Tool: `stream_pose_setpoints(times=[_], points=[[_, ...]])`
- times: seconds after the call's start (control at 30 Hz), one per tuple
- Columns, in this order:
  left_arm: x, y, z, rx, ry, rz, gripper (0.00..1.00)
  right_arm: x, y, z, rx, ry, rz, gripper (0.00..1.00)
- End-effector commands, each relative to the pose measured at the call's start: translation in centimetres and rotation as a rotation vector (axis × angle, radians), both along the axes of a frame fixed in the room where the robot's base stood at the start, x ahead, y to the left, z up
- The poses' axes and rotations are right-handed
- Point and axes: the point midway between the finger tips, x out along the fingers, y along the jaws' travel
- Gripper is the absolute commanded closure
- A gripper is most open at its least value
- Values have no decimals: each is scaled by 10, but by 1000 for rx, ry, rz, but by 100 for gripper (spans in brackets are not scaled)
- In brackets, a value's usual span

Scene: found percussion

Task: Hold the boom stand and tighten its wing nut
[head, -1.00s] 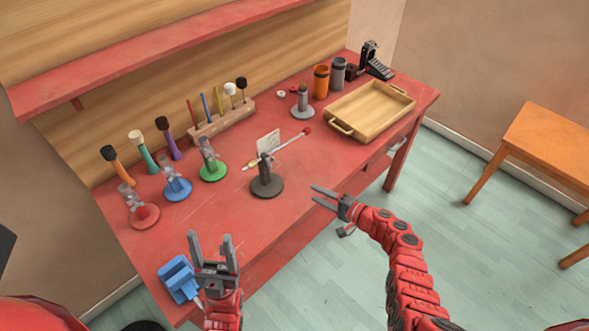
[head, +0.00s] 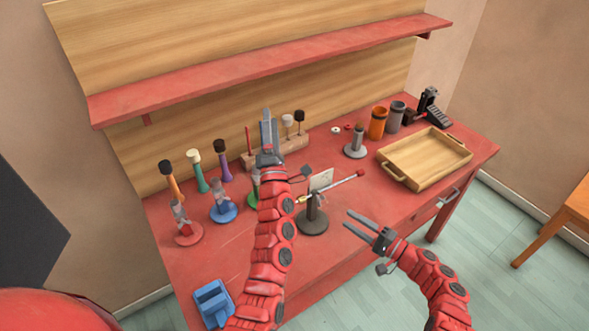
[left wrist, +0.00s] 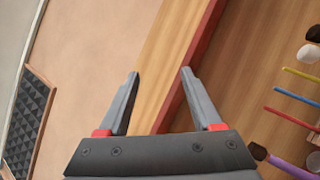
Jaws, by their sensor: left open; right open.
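The boom stand (head: 313,222) stands upright on the red table, with a dark round base and short dark post. My left gripper (head: 269,122) is raised to the left of the stand, pointing up in front of the wooden back panel. It is open and empty, as the left wrist view (left wrist: 160,73) shows. My right gripper (head: 348,220) is open and empty, just right of the stand's base and apart from it.
A white card (head: 321,180) stands behind the post. Small stands with red (head: 188,235) and blue (head: 224,212) bases are at left; a green one is partly hidden by my left arm. A wooden tray (head: 427,160) sits at right. A red shelf (head: 200,85) overhangs the back.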

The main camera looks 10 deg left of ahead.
Motion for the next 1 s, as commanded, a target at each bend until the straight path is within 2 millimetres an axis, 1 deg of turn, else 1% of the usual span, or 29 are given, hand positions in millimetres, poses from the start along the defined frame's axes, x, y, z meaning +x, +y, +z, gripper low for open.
stream_pose_setpoints(times=[0.03, 0.07, 0.1, 0.17, 0.2, 0.27, 0.3, 0.37, 0.4, 0.47, 0.5, 0.57, 0.6, 0.67, 0.7, 0.77, 0.8, 0.87, 0.9, 0.97, 1.0], points=[[24, -14, 17, -111, 3, -123, 34, 0, 0, 0, 0, 0, 0, 50], [38, -25, 25, -183, 13, -207, 34, 0, 0, 0, 0, 0, 0, 50], [53, -43, 36, -275, 30, -319, 34, 0, 0, 0, 0, 0, 0, 50], [72, -71, 55, -403, 56, -485, 34, 0, 0, 0, 0, 0, -1, 50], [82, -92, 70, -481, 79, -593, 34, 0, 0, 0, 0, 0, -1, 50], [91, -125, 88, -584, 130, -748, 34, 0, 0, 0, 0, 0, 0, 50], [94, -148, 103, -642, 169, -847, 34, 0, 0, 0, 0, 0, -1, 50], [95, -183, 120, -720, 251, -987, 34, 0, 0, 0, 0, 0, -1, 50], [94, -205, 129, -757, 322, -1068, 34, 0, 0, 0, 0, 0, -1, 50], [90, -237, 133, -794, 453, -1158, 34, 0, 0, 0, -1, 1, -1, 50], [87, -255, 127, -807, 556, -1192, 34, 0, 0, 0, -1, 1, -1, 50], [84, -274, 111, -812, 724, -1200, 34, 0, 0, 0, -1, 1, -1, 50], [82, -280, 93, -811, 843, -1178, 34, 0, 0, 0, -1, 1, -1, 50], [78, -282, 59, -801, 1031, -1106, 34, 0, 0, 0, -1, 1, -1, 50], [75, -276, 35, -794, 1154, -1036, 34, 0, 0, 0, -1, 1, -1, 50], [67, -259, -2, -785, 1323, -907, 34, 0, 0, 0, -1, 1, -1, 50], [60, -243, -24, -782, 1421, -815, 34, 0, 0, 0, -1, 1, -1, 50], [49, -217, -50, -782, 1547, -671, 34, 0, 0, 0, -1, 1, -1, 50], [39, -198, -65, -784, 1623, -574, 34, 0, 0, 0, -1, 1, -1, 50], [24, -170, -81, -789, 1715, -434, 34, 0, 0, 0, -1, 1, -1, 50], [14, -153, -89, -793, 1767, -346, 34, 0, 0, 0, -1, 1, -1, 50]])
